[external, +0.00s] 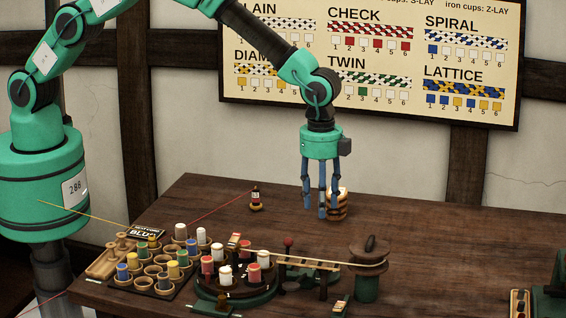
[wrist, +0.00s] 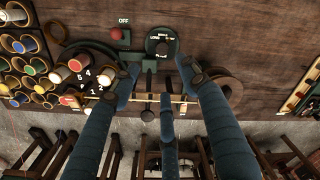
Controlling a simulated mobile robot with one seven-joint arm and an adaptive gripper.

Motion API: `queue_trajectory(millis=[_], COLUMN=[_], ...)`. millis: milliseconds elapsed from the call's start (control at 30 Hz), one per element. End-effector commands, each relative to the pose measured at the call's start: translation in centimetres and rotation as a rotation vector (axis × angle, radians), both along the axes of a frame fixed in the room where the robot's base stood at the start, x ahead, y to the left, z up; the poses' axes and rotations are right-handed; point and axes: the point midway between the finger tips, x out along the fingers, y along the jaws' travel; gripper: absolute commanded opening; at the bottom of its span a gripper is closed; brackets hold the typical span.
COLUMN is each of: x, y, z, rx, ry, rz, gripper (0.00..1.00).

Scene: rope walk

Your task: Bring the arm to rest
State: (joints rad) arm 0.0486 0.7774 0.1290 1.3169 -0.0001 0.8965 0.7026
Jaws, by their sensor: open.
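My green arm reaches over the wooden table from the left, bent, with its end pointing down. My gripper (external: 318,200) hangs above the back middle of the table with blue-grey fingers spread apart. In the wrist view my gripper (wrist: 160,85) is open and nothing shows between its fingers. In the external view the fingers overlap a banded tan and dark object (external: 340,206); I cannot tell whether they touch it.
A rack of cups with coloured bobbins (external: 165,262) stands front left. Beside it is a round carrier with red and white bobbins (external: 226,274). A winding drum (external: 368,285) stands right of it. A small bottle-like item (external: 256,199) stands behind.

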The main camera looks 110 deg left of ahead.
Motion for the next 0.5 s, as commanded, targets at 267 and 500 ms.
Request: queue_trajectory(millis=[267, 500], x=[-3.0, -6.8], y=[0.5, 1.1], z=[7.9, 14.2], rx=[-0.005, -0.013], ry=[-0.048, -0.089], rz=[0.07, 0.137], gripper=[0.45, 0.45])
